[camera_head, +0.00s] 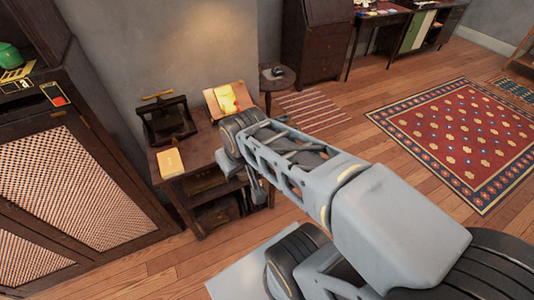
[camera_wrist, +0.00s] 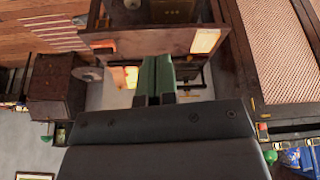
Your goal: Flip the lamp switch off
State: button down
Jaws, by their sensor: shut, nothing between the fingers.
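I cannot clearly make out a lamp or its switch in either view. A small white plate with a red patch (camera_head: 57,95) sits on the cabinet ledge at the left in the head view; I cannot tell whether it is a switch. A warm glow lies on the wall above the small table. My gripper (camera_wrist: 157,62) is shut and empty in the wrist view, with the small table beyond its fingers. In the head view my arm reaches toward that table, and my fingertips are hard to make out behind it.
The small wooden table (camera_head: 203,174) holds a dark press (camera_head: 167,122), a yellow book (camera_head: 170,162) and an open book on a stand (camera_head: 229,98). A lattice-door cabinet (camera_head: 70,190) with a green teapot (camera_head: 9,55) stands left. A round side table (camera_head: 278,76) stands behind. Floor around the red rug (camera_head: 460,135) is free.

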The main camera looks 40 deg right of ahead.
jog(key=w+d+f+n+t+h+b, duration=0.1)
jog(key=w+d+f+n+t+b, duration=0.15)
jog(key=w+d+f+b, duration=0.45)
jog(key=w+d+f+n+t+h+b, duration=0.1)
jog(key=w+d+f+n+t+b, duration=0.25)
jog(key=f, duration=0.55)
jog(key=w+d+f+n+t+h+b, duration=0.1)
jog(key=w+d+f+n+b, duration=0.3)
jog(key=d+f, duration=0.3)
jog(key=s+d+f+n+t+b, duration=0.2)
jog(key=d+f+n+t+b, duration=0.1)
jog(key=f, duration=0.4)
jog(key=s+d+f+n+t+b, duration=0.2)
jog(key=d+f+n+t+b, duration=0.1)
jog(key=f+t+b, duration=0.2)
notch_tip(320, 180, down, 2)
jog(key=b, duration=0.3)
jog(key=shift+d+y, duration=0.3)
jog(key=shift+d, duration=0.05)
jog(key=w+d+r+b, duration=0.1)
jog(key=w, duration=1.2)
jog(key=shift+w+d+r, duration=0.3)
jog(key=shift+w+d, duration=0.05)
jog(key=shift+d, duration=0.05)
jog(key=shift+f+b, duration=0.1)
jog(key=shift+b, duration=0.2)
